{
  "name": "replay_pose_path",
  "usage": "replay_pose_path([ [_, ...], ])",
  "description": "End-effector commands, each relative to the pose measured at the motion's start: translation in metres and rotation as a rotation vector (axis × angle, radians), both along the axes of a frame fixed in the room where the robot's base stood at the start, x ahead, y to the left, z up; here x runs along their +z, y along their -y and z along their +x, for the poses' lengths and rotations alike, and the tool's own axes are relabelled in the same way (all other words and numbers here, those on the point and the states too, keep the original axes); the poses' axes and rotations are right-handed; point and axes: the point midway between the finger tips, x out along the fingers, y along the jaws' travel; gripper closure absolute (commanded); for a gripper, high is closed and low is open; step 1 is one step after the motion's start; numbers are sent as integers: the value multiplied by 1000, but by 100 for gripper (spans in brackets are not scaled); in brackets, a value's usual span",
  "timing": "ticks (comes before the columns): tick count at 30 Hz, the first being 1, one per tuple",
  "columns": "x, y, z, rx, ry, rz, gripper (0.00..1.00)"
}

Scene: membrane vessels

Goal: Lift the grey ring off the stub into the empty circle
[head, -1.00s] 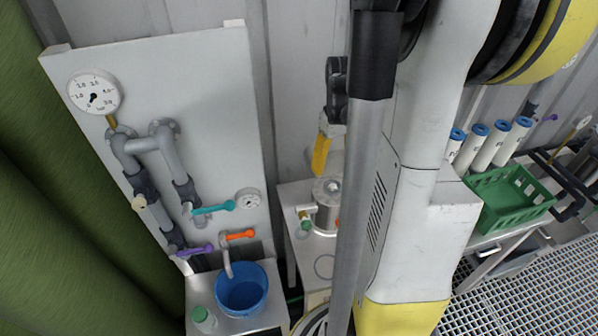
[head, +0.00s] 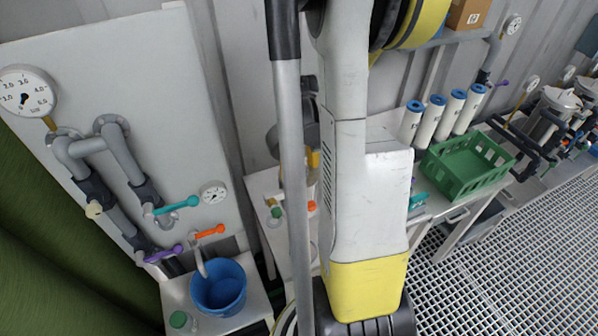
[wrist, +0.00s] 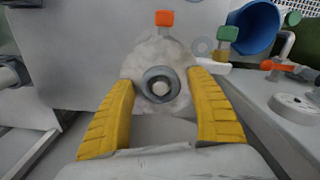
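In the wrist view a dark grey ring (wrist: 148,82) sits around the pale stub (wrist: 160,89) on top of a light metal vessel (wrist: 150,58). My gripper (wrist: 162,80) has its two yellow fingers spread, one on each side of the ring, with a small gap showing on both sides. Nothing is held. In the head view a yellow part of my gripper (head: 313,160) shows above the bench, and my own arm hides most of the ring and vessel. A pale circle (wrist: 202,47) shows beyond the vessel in the wrist view and looks empty; the arm largely hides that spot in the head view.
An orange knob (wrist: 164,18) and a green-capped valve (wrist: 228,33) stand close by the vessel. A blue bucket (head: 219,286) stands to the left under the panel (head: 150,85) with its pipes and levers. A green crate (head: 465,165) and several white cartridges are to the right.

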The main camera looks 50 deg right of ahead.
Motion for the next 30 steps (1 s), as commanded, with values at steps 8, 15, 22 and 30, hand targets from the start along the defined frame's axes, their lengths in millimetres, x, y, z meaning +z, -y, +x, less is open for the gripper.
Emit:
replay_pose_path([
  [8, 0, 0, 0, 0, 0, 0, 69],
  [15, 2, 0, 0, 0, 0, 0, 69],
  [22, 25, 0, 0, 0, 0, 0, 69],
  [30, 66, 34, -22, -6, 0, -1, 69],
])
